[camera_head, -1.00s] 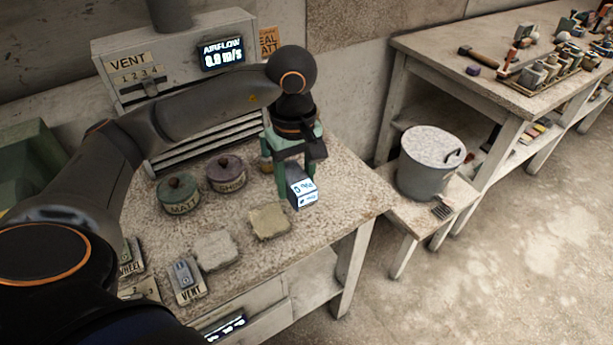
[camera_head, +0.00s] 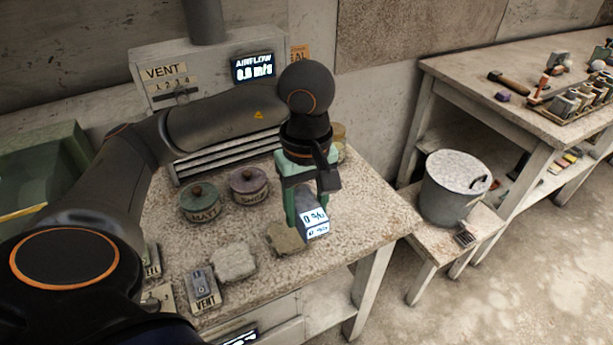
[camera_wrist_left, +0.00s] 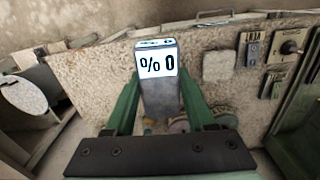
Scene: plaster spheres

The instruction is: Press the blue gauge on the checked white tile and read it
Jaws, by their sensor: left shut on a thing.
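My left gripper (camera_head: 306,206) has green fingers and is shut on the blue gauge (camera_head: 314,225), a small block with a lit face showing 0 %. It also shows in the left wrist view (camera_wrist_left: 158,90) between the fingers. In the head view the gauge overlaps the right edge of a tan tile (camera_head: 283,240); I cannot tell whether they touch. A whiter tile (camera_head: 233,262) lies to the left on the bench, and in the wrist view (camera_wrist_left: 218,66) it is right of the gauge. I cannot make out a check mark on either tile. My right gripper is not in view.
Two lidded pots, green (camera_head: 201,203) and purple (camera_head: 249,187), stand behind the tiles. The VENT switch (camera_head: 204,288) is at the bench's front left. The vent box display (camera_head: 254,67) reads AIRFLOW. A lidded bucket (camera_head: 452,190) stands on a low stand at right.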

